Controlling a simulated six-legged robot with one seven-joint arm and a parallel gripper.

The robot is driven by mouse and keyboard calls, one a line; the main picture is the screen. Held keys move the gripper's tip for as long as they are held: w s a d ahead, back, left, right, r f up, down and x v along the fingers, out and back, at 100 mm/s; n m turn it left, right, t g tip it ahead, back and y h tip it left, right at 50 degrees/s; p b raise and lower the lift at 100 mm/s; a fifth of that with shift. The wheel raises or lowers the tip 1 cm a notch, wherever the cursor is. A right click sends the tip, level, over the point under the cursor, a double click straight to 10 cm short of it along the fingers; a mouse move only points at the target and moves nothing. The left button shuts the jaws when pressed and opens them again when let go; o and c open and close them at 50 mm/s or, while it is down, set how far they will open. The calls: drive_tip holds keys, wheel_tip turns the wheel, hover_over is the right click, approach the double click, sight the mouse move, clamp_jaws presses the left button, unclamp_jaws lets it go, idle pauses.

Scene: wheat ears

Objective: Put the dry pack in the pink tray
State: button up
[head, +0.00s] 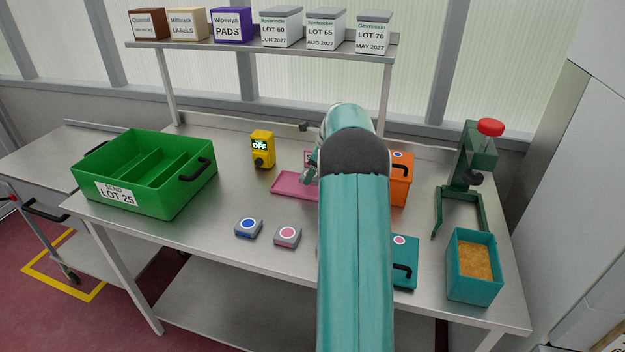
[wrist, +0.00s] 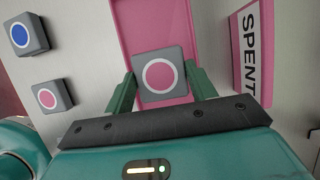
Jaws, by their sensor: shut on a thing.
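My gripper (wrist: 162,88) is shut on a grey pack (wrist: 146,61) with a pink disc ringed in white. In the wrist view the pack overlaps the pink tray (wrist: 138,24); I cannot tell whether it touches the tray floor. In the head view the pink tray (head: 290,188) is partly covered by my arm, and the held pack cannot be made out. Two other grey packs lie on the table: one with a blue disc (head: 248,228), also in the wrist view (wrist: 27,35), and one with a pink disc (head: 287,236), also in the wrist view (wrist: 49,96).
A pink sign reading SPENT (wrist: 256,47) stands by the tray. A green divided crate (head: 145,172) is at the left, a yellow device (head: 262,149) behind. Orange box (head: 400,180), teal bin (head: 472,270) and green press (head: 470,165) stand right. A shelf of boxes (head: 260,43) is above.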

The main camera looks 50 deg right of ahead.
drive_tip(key=shift+f, duration=1.55)
drive_tip(key=shift+f, duration=0.2)
drive_tip(key=o, duration=0.7)
drive_tip(key=shift+o, duration=0.2)
